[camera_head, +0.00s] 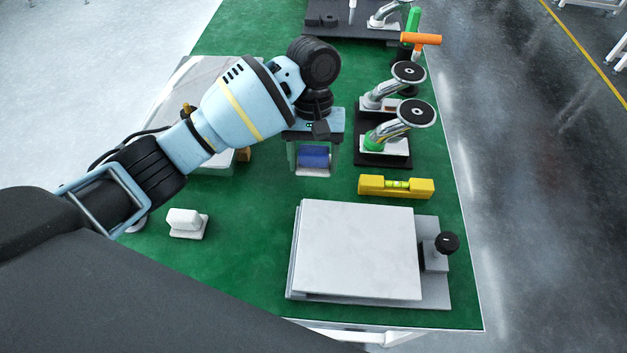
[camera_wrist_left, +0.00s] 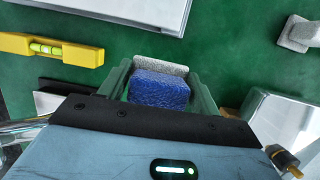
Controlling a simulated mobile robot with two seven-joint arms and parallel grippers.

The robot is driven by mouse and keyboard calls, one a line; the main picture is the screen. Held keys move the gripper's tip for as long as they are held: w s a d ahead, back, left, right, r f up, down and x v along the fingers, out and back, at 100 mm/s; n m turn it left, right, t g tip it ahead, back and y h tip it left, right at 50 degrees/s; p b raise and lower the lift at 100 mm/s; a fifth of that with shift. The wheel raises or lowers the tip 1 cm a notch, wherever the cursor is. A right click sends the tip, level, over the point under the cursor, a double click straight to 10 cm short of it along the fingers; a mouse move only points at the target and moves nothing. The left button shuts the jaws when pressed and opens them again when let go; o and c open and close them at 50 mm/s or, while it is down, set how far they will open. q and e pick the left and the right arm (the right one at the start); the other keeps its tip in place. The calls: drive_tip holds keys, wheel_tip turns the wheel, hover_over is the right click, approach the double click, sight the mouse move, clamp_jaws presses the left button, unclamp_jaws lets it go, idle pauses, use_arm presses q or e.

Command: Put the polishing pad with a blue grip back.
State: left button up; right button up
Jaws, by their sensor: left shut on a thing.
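The polishing pad with a blue grip (camera_head: 313,157) is between the fingers of my left gripper (camera_head: 314,155), over the green table. Its pale pad lies under the blue grip. In the left wrist view the blue grip (camera_wrist_left: 160,91) fills the space between the fingers of the left gripper (camera_wrist_left: 161,90), with the pale pad's edge showing beyond it. The left gripper is shut on the blue grip and points down. I cannot tell whether the pad touches the table. My right gripper is not in view.
A pad with a white grip (camera_head: 186,222) stands at the left. A yellow spirit level (camera_head: 396,187) and a large pale plate (camera_head: 358,250) on a fixture with a black knob (camera_head: 447,243) are nearer.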

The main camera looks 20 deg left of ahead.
sight(313, 192)
use_arm(q)
drive_tip(key=shift+f, duration=1.15)
wheel_tip(313, 192, down, 5)
drive_tip(key=shift+r+b, duration=0.1)
drive_tip(key=shift+b, duration=0.6)
drive_tip(key=shift+r, duration=0.1)
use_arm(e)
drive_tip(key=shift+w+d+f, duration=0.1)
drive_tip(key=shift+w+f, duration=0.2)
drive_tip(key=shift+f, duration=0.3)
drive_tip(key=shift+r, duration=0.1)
use_arm(q)
drive_tip(key=o, duration=1)
drive_tip(key=shift+f, duration=0.2)
drive_tip(key=shift+c, duration=0.2)
